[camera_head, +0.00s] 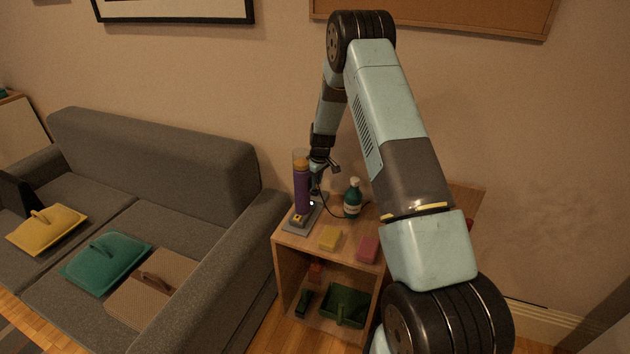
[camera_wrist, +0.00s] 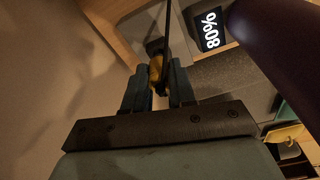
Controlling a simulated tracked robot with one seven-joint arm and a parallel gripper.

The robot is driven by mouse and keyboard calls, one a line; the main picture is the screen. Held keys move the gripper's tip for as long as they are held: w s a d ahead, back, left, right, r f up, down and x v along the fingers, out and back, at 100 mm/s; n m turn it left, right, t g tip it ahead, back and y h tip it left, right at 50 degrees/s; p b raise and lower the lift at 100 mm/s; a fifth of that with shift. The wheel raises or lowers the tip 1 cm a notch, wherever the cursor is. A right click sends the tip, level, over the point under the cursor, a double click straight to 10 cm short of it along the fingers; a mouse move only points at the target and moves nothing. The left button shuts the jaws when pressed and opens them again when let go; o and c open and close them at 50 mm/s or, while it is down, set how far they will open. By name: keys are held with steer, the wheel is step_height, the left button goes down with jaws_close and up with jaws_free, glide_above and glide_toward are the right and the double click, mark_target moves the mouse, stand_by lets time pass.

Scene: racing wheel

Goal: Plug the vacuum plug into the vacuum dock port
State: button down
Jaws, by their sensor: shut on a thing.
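The purple handheld vacuum (camera_head: 302,188) stands upright on its grey dock (camera_head: 289,228) at the left end of the wooden shelf unit. In the wrist view the vacuum (camera_wrist: 285,35) fills the upper right, beside a small display reading 80% (camera_wrist: 210,28). My gripper (camera_wrist: 157,88) is shut on the yellow and black vacuum plug (camera_wrist: 156,68), with a dark cable running up from it. In the head view my gripper (camera_head: 318,188) is just right of the vacuum, low over the dock, and partly hidden. I cannot make out the dock port or whether the plug touches it.
A green bottle (camera_head: 353,198) stands right of the vacuum, with a dark cable nearby. A yellow sponge (camera_head: 330,238) and a pink block (camera_head: 368,249) lie at the front of the shelf top. A green dustpan (camera_head: 344,304) is below. A grey sofa (camera_head: 160,150) is at left.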

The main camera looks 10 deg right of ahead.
steer(key=shift+f, duration=0.85)
steer(key=c, duration=0.8)
jaws_free()
steer(key=shift+c, duration=0.2)
step_height(320, 180, up, 14)
steer(key=s+d, duration=0.1)
steer(key=shift+s+d+f, duration=0.15)
steer(key=shift+s+f, duration=0.1)
steer(key=shift+s, duration=0.05)
